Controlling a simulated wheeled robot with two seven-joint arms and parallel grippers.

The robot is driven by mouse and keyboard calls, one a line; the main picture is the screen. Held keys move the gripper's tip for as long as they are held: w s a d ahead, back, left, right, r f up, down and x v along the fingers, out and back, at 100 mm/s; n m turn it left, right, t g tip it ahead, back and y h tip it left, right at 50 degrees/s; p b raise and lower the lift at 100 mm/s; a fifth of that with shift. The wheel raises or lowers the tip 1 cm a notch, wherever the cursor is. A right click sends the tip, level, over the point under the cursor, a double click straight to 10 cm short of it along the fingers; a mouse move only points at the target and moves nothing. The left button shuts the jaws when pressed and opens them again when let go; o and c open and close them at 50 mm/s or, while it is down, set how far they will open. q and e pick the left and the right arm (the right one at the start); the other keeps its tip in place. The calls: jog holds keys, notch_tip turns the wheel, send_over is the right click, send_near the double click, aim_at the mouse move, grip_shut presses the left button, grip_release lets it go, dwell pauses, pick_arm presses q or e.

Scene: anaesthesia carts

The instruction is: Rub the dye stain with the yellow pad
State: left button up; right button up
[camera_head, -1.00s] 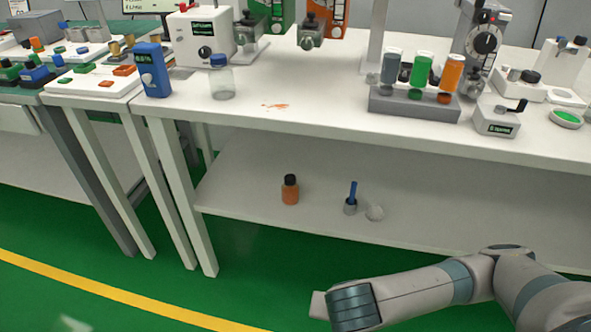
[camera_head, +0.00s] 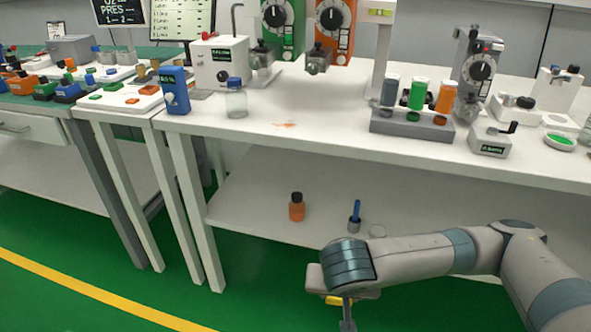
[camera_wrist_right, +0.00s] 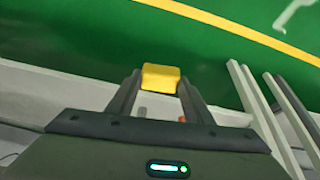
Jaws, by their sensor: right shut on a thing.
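The dye stain is a small orange-red smear (camera_head: 286,125) on the white bench top, right of the clear jar. The yellow pad (camera_head: 338,300) shows at my right gripper (camera_head: 345,304), which is low in front of the bench, below the top and away from the stain. In the right wrist view the yellow pad (camera_wrist_right: 160,78) is clasped between the two fingertips of my right gripper (camera_wrist_right: 160,85). My left gripper is in neither view.
A clear jar (camera_head: 236,100) and a blue device (camera_head: 176,92) stand left of the stain. A rack (camera_head: 412,125) of coloured vials stands to its right. The bench top's front edge lies between my right arm and the stain. An orange bottle (camera_head: 297,207) stands on the lower shelf.

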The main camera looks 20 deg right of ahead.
jog(key=w+r, duration=0.3)
jog(key=r, duration=0.8)
jog(key=w+r+n, duration=0.1)
jog(key=w+r, duration=0.3)
jog(key=r, duration=0.8)
jog(key=shift+a+r+n+y, duration=0.2)
jog(key=shift+a+n+y, duration=0.1)
jog(key=shift+a+y, duration=0.15)
jog(key=shift+w, duration=0.1)
